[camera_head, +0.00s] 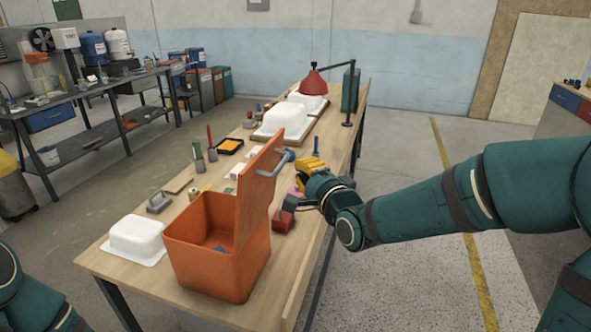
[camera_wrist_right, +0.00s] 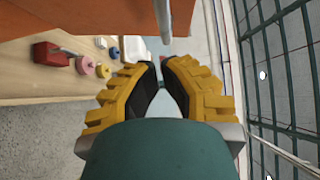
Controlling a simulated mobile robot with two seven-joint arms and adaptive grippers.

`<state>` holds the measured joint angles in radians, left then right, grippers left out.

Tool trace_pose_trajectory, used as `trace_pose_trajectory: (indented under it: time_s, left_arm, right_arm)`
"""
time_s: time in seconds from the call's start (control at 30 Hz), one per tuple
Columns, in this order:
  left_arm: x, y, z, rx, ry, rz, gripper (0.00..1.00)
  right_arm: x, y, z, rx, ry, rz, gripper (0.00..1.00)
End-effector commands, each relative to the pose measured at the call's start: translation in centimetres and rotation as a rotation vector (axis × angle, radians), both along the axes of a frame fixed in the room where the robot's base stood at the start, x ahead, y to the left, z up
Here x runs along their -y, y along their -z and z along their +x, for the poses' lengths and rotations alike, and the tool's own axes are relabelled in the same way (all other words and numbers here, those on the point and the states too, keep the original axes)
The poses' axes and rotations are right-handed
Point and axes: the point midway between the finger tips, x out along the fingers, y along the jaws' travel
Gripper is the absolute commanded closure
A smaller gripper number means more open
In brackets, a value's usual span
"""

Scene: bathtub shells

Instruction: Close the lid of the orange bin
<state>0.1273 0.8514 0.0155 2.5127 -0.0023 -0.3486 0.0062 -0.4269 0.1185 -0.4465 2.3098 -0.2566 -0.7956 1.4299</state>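The orange bin (camera_head: 210,262) stands on the near end of the workbench, its top open. Its lid (camera_head: 260,195) stands up steeply on the bin's right side, with a grey bar handle (camera_head: 275,163) on its outer face. My right gripper (camera_head: 304,167) is just right of the lid, near the handle and apparently apart from it. In the right wrist view, its yellow fingers (camera_wrist_right: 161,68) are drawn together with nothing between them. The lid (camera_wrist_right: 95,12) and the handle (camera_wrist_right: 165,20) lie ahead of the fingertips. My left gripper is out of view.
The workbench (camera_head: 95,262) holds a white tub shell (camera_head: 137,236) left of the bin, hand tools behind it and a red block (camera_head: 283,221) below my right gripper. A red lamp (camera_head: 314,83) stands at the far end. Open floor lies to the right.

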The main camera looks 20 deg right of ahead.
Motion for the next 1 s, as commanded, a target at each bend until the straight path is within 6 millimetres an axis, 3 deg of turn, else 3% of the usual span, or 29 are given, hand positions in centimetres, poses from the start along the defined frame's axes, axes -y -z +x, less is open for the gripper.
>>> trace_pose_trajectory:
  time_s: [0.2,0.67,1.0]
  left_arm:
    - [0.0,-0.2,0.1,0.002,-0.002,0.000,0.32]
    - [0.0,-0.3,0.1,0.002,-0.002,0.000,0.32]
    - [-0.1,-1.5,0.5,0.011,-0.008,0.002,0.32]
  right_arm:
    - [-1.5,0.0,1.1,-0.001,0.001,0.000,1.00]
    - [-1.8,-0.1,1.2,-0.002,0.001,-0.002,1.00]
    - [-2.7,-0.7,1.9,-0.033,0.001,-0.052,1.00]
